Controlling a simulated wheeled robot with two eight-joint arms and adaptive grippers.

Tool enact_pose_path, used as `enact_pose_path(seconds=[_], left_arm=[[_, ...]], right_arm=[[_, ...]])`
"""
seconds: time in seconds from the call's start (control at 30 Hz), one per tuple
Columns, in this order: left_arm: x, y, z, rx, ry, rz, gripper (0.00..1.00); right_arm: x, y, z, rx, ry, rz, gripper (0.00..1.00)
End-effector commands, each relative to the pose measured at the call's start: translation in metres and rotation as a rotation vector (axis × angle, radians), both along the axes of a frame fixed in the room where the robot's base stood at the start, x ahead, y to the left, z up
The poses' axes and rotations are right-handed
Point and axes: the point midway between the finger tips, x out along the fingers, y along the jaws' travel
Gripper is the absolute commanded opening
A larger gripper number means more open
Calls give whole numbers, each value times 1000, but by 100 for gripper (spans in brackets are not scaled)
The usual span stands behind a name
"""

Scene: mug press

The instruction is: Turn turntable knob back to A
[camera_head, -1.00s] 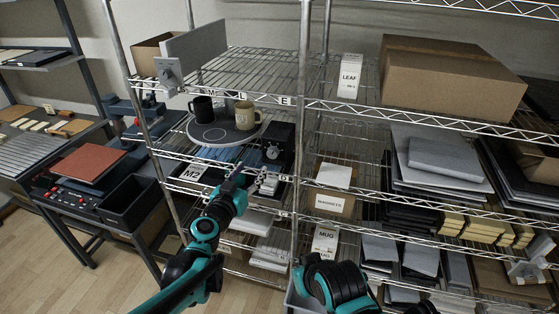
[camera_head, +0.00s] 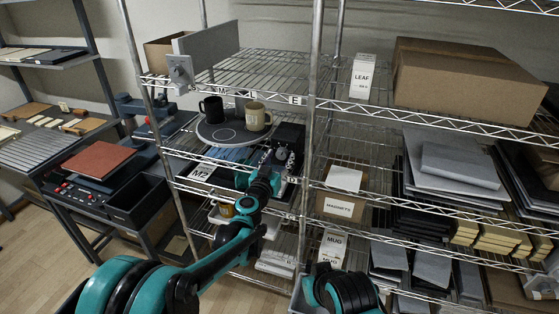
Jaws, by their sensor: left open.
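The turntable (camera_head: 222,140) is a round grey disc on the middle shelf. A black mug (camera_head: 212,109) stands on its left and a beige mug (camera_head: 257,117) on its right. A black control box (camera_head: 290,132) stands right of the turntable. My left gripper (camera_head: 281,156) is in front of this box, its fingers close to the box's front face. It is open. The gripper hides the knob, so I cannot tell the knob's setting or whether the fingers touch it. Part of my right arm shows at the bottom, but its gripper does not show.
A shelf post (camera_head: 314,90) stands just right of the control box. The wire shelf above carries a grey panel (camera_head: 210,48) and a LEAF box (camera_head: 362,77). An M2 label (camera_head: 200,173) is on the shelf edge below the turntable.

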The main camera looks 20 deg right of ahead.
Motion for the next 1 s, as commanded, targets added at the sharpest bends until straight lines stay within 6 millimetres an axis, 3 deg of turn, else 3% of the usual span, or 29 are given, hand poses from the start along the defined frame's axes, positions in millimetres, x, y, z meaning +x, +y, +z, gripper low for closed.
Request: enact_pose_path(seconds=[0.17, 0.37, 0.73, 1.0], left_arm=[[0, 0, 0, 0, 0, 0, 53], [0, 0, 0, 0, 0, -1, 3], [0, 0, 0, -29, 20, -1, 3], [-1, 0, 1, -159, 108, -1, 3]], right_arm=[[0, 0, 0, 0, 0, 0, 0], [0, 0, 0, 0, 0, 0, 0], [0, 0, 1, 0, 0, 0, 0], [0, 0, 3, 0, 0, 0, 0]])
